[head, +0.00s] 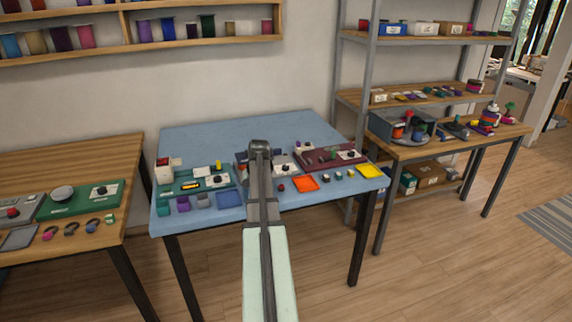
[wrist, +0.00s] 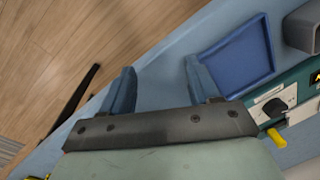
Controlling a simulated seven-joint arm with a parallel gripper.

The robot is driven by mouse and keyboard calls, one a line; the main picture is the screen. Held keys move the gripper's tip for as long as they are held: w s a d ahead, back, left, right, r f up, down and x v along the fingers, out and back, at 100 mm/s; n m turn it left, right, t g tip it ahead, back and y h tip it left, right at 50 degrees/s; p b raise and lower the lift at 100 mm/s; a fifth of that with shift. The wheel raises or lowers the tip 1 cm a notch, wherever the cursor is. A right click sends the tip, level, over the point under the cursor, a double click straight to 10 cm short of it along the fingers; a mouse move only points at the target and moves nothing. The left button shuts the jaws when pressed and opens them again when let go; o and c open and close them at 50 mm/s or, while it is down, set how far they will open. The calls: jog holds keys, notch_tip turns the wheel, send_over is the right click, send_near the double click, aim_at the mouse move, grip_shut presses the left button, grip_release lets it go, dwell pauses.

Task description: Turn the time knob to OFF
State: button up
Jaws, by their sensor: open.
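A teal panel (head: 170,190) stands at the left of the blue table, with a small display (head: 190,183) and a black knob (head: 217,175). In the wrist view the black knob (wrist: 275,106) sits on a white plate at the right, beside a yellow peg (wrist: 277,138). Other black knobs show on the dark red panel (head: 318,162) and the green panel (head: 75,202). Labels are too small to read, so I cannot tell which is the time knob. My gripper (wrist: 160,76) is open and empty, left of the teal panel's knob. My arm hides its fingers in the head view.
A blue tray (wrist: 262,50) lies near the right finger; it also shows in the head view (head: 230,200). Small blocks line the table's front. My arm covers the table's middle.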

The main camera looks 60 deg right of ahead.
jog(key=w+d+r+m, duration=0.15)
jog(key=d+r, duration=0.25)
jog(key=d, duration=0.5)
jog(key=d+r+m, duration=0.3)
jog(key=d+r, duration=0.1)
jog(key=d, duration=0.4)
jog(key=m+g, duration=0.1)
jog(key=m, duration=0.2)
send_near(286, 166)
jog(key=shift+h, duration=0.4)
jog(key=f, duration=0.8)
jog(key=shift+w+a+f, duration=0.1)
jog(key=shift+a+f, duration=0.05)
jog(key=shift+a, duration=0.2)
jog(key=shift+c, duration=0.2)
jog(key=c, duration=1)
